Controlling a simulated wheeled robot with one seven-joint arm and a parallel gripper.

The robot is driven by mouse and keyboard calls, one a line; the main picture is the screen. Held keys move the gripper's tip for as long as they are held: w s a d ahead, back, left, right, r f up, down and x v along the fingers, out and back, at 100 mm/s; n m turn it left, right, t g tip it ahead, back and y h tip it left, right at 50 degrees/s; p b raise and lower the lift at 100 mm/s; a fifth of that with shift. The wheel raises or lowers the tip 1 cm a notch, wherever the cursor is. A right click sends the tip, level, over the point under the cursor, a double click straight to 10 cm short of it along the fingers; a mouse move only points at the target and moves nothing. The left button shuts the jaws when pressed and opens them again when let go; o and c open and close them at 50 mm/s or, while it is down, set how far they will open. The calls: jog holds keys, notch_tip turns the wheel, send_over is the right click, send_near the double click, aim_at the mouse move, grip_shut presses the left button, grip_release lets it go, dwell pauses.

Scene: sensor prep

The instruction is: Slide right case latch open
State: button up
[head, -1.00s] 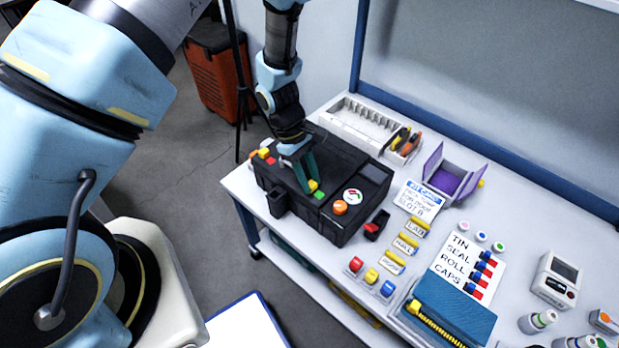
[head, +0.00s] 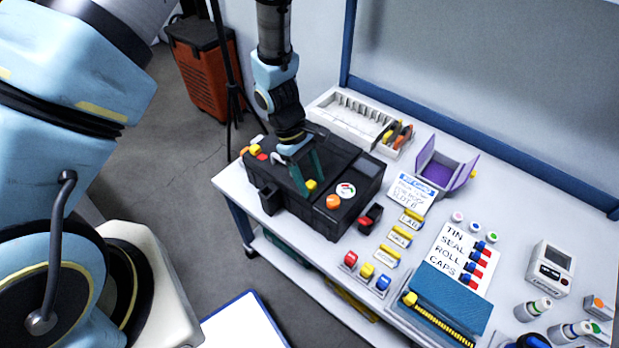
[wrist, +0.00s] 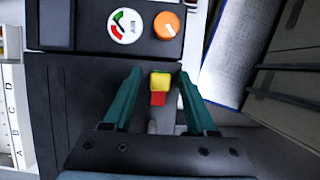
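The black case (head: 335,205) sits at the left end of the bench. Its right latch, a yellow slider (wrist: 160,81), has a red patch (wrist: 158,98) showing beside it, on the side toward my gripper's palm. The yellow slider also shows in the head view (head: 311,185). My gripper (wrist: 159,74) has its teal fingers on either side of the slider, with a visible gap on each side. The left latch's yellow slider (head: 255,149) is behind, near the case's far left end, with red next to it.
An orange knob (wrist: 166,25) and a round red-green dial (wrist: 125,26) are on the case near the latch. A small black-and-red part (head: 370,218) stands just right of the case. Labels, buttons and a purple box (head: 440,172) fill the bench further right.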

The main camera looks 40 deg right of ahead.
jog(key=b+v, duration=0.1)
jog(key=v, duration=0.9)
jog(key=shift+w+r, duration=0.15)
jog(key=shift+r, duration=0.2)
jog(key=w+a+r+m+t, duration=0.1)
jog(key=w+a+r, duration=0.35)
jog(key=a, duration=0.35)
jog(key=w+a+r+m+t, duration=0.1)
jog(key=w+a+r, duration=0.2)
jog(key=w+a, duration=0.35)
jog(key=a+r+t, duration=0.1)
jog(key=a+r, duration=0.1)
jog(key=a, duration=0.4)
jog(key=a+r+m+t, duration=0.1)
jog(key=a+r, duration=0.1)
jog(key=a, duration=0.5)
jog(key=a+r+m+t+y, duration=0.1)
jog(key=a+r+t, duration=0.1)
jog(key=a, duration=0.5)
jog(key=shift+s+a+r, duration=0.1)
jog(key=shift+s+r, duration=0.1)
jog(key=shift+r, duration=0.15)
